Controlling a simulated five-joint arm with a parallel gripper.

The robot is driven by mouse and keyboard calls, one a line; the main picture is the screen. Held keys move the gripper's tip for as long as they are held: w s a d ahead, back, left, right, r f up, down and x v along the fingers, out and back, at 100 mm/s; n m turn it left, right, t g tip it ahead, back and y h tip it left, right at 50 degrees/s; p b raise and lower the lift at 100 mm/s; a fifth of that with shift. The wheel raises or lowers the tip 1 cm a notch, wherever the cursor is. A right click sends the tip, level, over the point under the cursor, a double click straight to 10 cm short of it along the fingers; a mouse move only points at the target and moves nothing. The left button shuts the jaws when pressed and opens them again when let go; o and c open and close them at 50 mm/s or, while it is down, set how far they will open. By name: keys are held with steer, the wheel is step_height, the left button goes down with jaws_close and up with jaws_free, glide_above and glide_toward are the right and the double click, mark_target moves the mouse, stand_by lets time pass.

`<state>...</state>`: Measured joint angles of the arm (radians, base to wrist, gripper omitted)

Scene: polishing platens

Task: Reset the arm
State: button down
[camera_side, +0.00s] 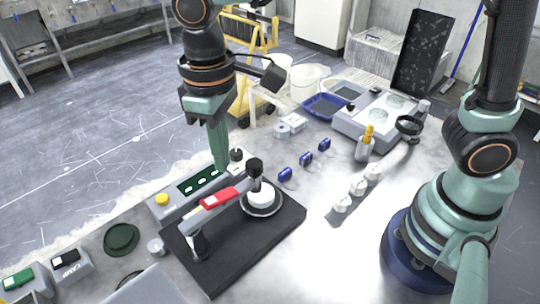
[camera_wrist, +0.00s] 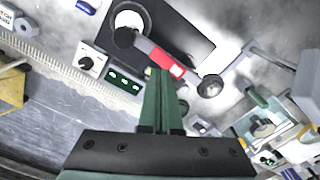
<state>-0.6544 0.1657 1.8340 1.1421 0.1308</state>
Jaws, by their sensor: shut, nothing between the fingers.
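My gripper (camera_side: 219,165) is in the upper middle of the side view, pointing down. Its green fingers are together and hold nothing. In the side view it shows just behind a control box (camera_side: 190,184) with green buttons and a yellow knob. In the wrist view the shut fingers (camera_wrist: 161,75) point at a red-and-grey lever arm (camera_wrist: 160,57). That arm (camera_side: 222,196) lies over a black mat (camera_side: 225,252) with a round platen (camera_side: 262,210) carrying a white disc. I cannot tell the gap between fingertips and lever arm.
Several blue clips (camera_side: 306,158) and white knobbed pieces (camera_side: 358,186) stand on the metal table. A grey two-dial unit (camera_side: 362,122), a blue tray (camera_side: 325,107) and a yellow-topped bottle (camera_side: 366,145) are farther back. A dark green dish (camera_side: 121,239) is at left.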

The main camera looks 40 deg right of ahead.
steer(key=shift+r, duration=0.55)
steer(key=s+d+r+m+t, duration=0.1)
steer(key=d+r+m+t, duration=0.1)
steer(key=d, duration=1)
steer(key=s+d+r+m+t, duration=0.1)
steer(key=d+r+m+t, duration=0.1)
steer(key=d, duration=1)
steer(key=shift+s+m+t, duration=0.25)
steer(key=shift+m+t, duration=0.55)
steer(key=shift+m, duration=0.2)
